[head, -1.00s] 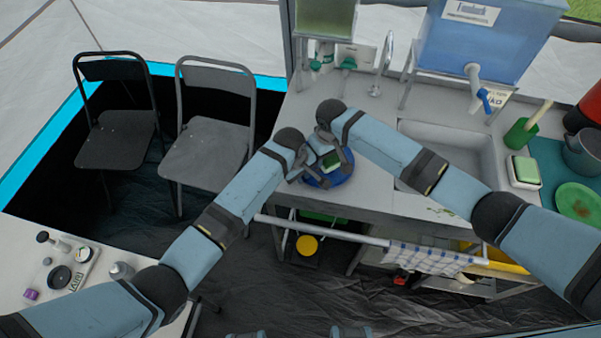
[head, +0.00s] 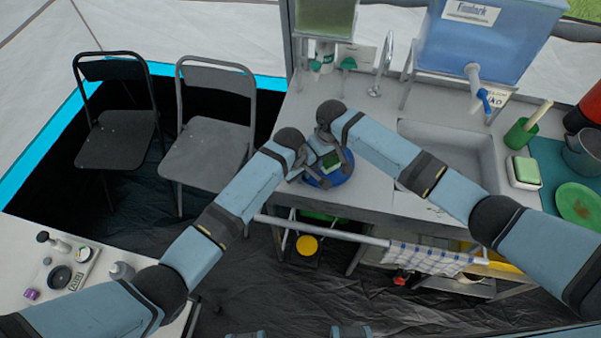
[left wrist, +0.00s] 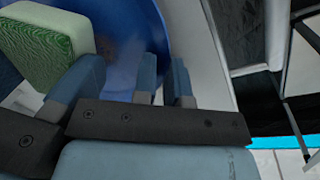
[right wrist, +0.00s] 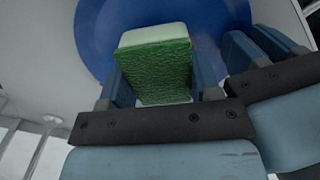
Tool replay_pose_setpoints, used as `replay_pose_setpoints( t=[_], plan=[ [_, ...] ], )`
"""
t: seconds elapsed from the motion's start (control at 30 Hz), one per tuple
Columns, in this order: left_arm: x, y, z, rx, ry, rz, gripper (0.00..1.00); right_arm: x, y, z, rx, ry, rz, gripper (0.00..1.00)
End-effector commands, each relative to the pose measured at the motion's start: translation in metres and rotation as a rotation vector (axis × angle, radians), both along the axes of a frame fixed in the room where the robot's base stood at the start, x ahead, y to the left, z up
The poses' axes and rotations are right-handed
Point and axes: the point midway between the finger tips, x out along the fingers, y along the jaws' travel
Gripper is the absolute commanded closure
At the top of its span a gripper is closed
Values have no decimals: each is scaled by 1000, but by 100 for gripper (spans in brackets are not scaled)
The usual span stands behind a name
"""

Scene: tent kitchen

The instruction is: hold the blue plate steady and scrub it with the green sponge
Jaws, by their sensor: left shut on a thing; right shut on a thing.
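The blue plate (head: 341,179) lies on the metal counter left of the sink, partly hidden by my grippers. My left gripper (head: 323,183) is shut on the plate's rim at its left side; its two fingers are close together in the left wrist view (left wrist: 166,68). My right gripper (right wrist: 160,70) is shut on the green sponge (right wrist: 154,70), which has a pale underside and a rough green face. The sponge is over the plate, and it also shows in the left wrist view (left wrist: 45,42). I cannot tell whether it touches the plate.
The sink basin (head: 455,150) is right of the plate. Beyond it are another green sponge on a white dish (head: 524,172), a green cup (head: 521,133) and a stained green plate (head: 578,205). A blue water tank (head: 488,40) stands behind. A checked towel (head: 430,258) hangs in front.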

Motion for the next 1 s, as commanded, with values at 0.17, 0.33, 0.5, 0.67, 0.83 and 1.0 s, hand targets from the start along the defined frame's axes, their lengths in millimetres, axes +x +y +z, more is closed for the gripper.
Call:
replay_pose_setpoints(
  t=[0.17, 0.33, 0.5, 0.67, 0.83, 1.0],
  plan=[
    [4, -12, 10, -25, -18, -3, 100, -18, 6, -12, 7, 24, 17, 62],
    [4, -12, 11, -25, -18, -1, 100, -22, -3, -10, 6, 25, 20, 62],
    [5, -11, 11, -24, -18, 0, 100, -21, 0, -9, 6, 25, 21, 62],
    [5, -11, 11, -24, -18, -1, 100, -17, 9, -7, 7, 23, 20, 62],
    [4, -12, 11, -24, -18, -4, 100, -14, 15, -7, 9, 22, 19, 62],
    [3, -13, 11, -24, -18, -8, 100, -11, 23, -5, 12, 19, 18, 62]
  ],
)
